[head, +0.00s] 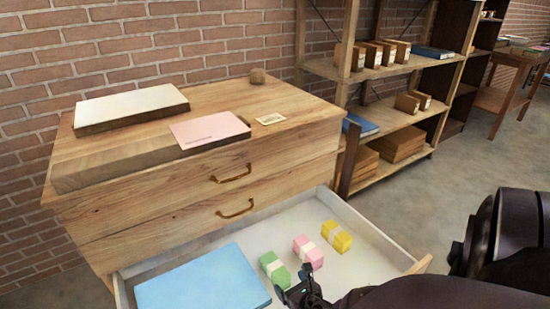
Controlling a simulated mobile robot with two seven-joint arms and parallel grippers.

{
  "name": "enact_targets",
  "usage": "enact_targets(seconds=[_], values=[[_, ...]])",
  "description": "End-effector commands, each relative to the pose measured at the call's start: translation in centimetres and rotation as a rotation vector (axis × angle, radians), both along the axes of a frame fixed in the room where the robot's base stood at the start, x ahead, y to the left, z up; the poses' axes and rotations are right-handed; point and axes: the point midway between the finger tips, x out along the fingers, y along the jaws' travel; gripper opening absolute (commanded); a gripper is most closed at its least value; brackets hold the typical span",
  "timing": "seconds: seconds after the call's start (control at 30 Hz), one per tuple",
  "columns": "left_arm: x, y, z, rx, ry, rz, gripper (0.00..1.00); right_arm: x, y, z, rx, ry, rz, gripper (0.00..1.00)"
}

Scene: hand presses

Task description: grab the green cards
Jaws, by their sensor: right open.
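The green cards (269,261) are a small bundle with a pale band around it. They lie in the open bottom drawer (387,249) of a wooden chest. My right gripper (295,290) is at the bottom of the head view, just in front of and to the right of the green cards. It is open and looks empty. It overlaps the near side of the bundle in the picture, and I cannot tell whether it touches. My left gripper is out of view.
In the drawer, a pink bundle (308,252) and a yellow bundle (337,236) lie right of the green one, a blue folder (203,283) left. The chest top (230,97) holds a pink booklet (209,129) and a thick pale book (131,105). Shelves (392,148) stand behind.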

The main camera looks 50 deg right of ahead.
Motion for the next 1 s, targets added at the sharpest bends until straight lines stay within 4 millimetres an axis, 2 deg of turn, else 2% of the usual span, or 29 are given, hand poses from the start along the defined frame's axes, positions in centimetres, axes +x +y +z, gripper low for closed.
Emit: enact_targets(seconds=[0.07,0.43,0.7,1.0], values=[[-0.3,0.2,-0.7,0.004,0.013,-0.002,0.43,0.8,-0.4,-0.9,-0.001,0.005,0.000,0.83],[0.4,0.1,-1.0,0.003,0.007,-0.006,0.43,3.3,-1.4,-1.9,-0.001,0.004,0.000,0.83],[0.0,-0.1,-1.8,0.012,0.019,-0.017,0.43,6.2,-2.5,-3.2,-0.001,0.004,0.000,0.83],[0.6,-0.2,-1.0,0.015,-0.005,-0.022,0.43,6.9,-2.7,-3.1,0.000,0.001,-0.001,0.83]])
